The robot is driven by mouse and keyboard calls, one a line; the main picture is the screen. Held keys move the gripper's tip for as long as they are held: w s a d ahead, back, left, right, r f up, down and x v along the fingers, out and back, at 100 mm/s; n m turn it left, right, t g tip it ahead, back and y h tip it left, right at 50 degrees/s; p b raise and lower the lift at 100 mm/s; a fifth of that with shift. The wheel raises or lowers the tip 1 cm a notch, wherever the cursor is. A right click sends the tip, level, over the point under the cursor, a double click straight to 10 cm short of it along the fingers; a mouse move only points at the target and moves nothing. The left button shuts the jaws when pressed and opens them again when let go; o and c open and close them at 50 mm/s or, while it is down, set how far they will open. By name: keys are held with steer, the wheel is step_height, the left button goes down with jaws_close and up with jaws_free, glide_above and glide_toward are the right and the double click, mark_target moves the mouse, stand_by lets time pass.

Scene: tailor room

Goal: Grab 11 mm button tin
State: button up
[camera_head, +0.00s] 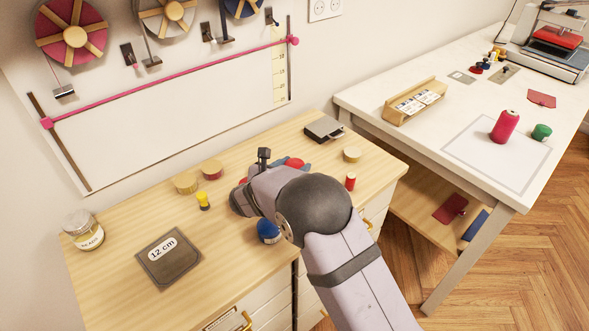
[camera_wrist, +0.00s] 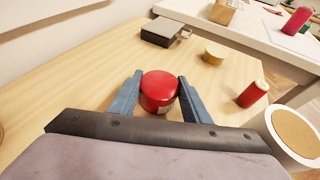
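A round tin with a red lid (camera_wrist: 159,87) is between the two blue fingers of my gripper (camera_wrist: 160,78) in the wrist view. The fingers stand apart on either side of it, close to its sides; I cannot tell whether they press on it. Its lid also shows in the head view (camera_head: 294,162), partly behind my gripper (camera_head: 291,166). Its label is mostly hidden, so I cannot read a size.
A dark box (camera_head: 323,130) is behind, and a red spool (camera_head: 350,182) is to the right. A blue object (camera_head: 268,231) sits by my arm. A white table (camera_head: 420,145) adjoins.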

mark_target(293, 165)
steer(key=shift+c, duration=1.1)
steer(key=shift+r, duration=0.1)
step_height(293, 165, up, 10)
steer(key=shift+b, duration=0.4)
steer(key=shift+a, duration=0.1)
